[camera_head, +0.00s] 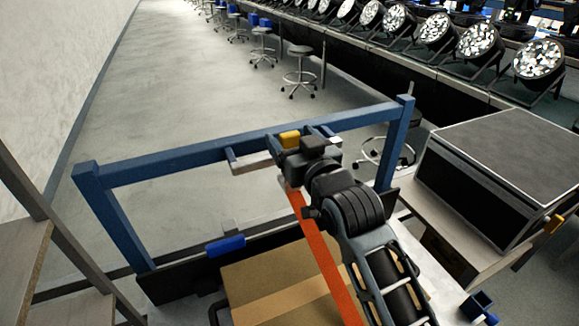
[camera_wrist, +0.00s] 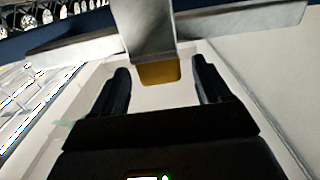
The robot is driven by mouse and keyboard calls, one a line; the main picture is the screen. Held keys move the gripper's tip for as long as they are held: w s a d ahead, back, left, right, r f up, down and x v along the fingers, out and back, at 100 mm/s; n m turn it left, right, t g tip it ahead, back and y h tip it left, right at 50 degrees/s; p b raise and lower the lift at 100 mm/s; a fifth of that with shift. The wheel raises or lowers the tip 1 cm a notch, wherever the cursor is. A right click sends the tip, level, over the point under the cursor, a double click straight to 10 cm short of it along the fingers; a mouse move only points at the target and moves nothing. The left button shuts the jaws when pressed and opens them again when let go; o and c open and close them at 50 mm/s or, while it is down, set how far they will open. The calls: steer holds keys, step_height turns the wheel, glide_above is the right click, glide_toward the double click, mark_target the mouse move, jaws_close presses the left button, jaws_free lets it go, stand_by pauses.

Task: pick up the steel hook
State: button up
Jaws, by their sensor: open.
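The steel hook (camera_wrist: 147,28) shows in the wrist view as a grey metal strip with an amber end. Wider grey metal reaches out to both sides behind it. My gripper (camera_wrist: 160,68) is open, its two dark fingers on either side of the amber end, with gaps on both sides. In the head view, my gripper (camera_head: 313,146) is at the blue rail and covers much of the hook. A pale metal arm (camera_head: 252,162) and a yellow block (camera_head: 289,138) show beside it.
The blue frame (camera_head: 190,157) spans the middle, with a post at each end. A cardboard box (camera_head: 255,285) lies below, with an orange strip (camera_head: 318,250) running above it. A black flight case (camera_head: 500,170) stands at the right. Open floor lies beyond the frame.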

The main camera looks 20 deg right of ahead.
steer(key=shift+w, duration=0.8)
steer(key=shift+c, duration=0.2)
jaws_close()
